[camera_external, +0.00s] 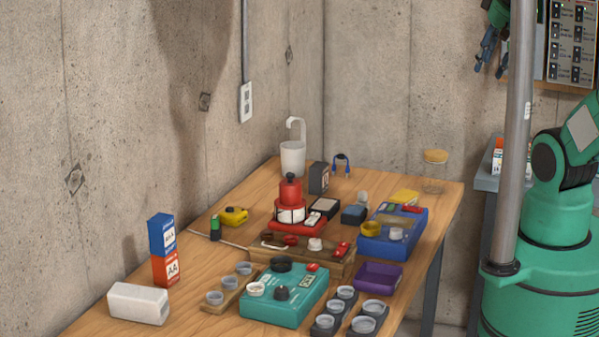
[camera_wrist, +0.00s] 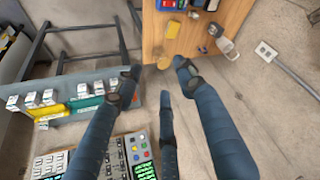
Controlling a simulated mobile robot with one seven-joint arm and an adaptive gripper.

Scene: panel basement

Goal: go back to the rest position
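My gripper (camera_external: 489,62) shows at the top right of the external view, raised in front of the concrete wall, right of the wooden table (camera_external: 441,203) and well above it. Its dark blue fingers hang downward. In the wrist view the fingers (camera_wrist: 157,77) are spread apart with nothing between them, so it is open and empty. Part of my arm above the gripper is cut off by the picture's top edge and hidden by the grey pole.
A grey pole (camera_external: 515,140) stands in front of my arm. The table holds a teal box (camera_external: 283,308), a blue box (camera_external: 375,247) and a glass jar (camera_external: 434,180).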

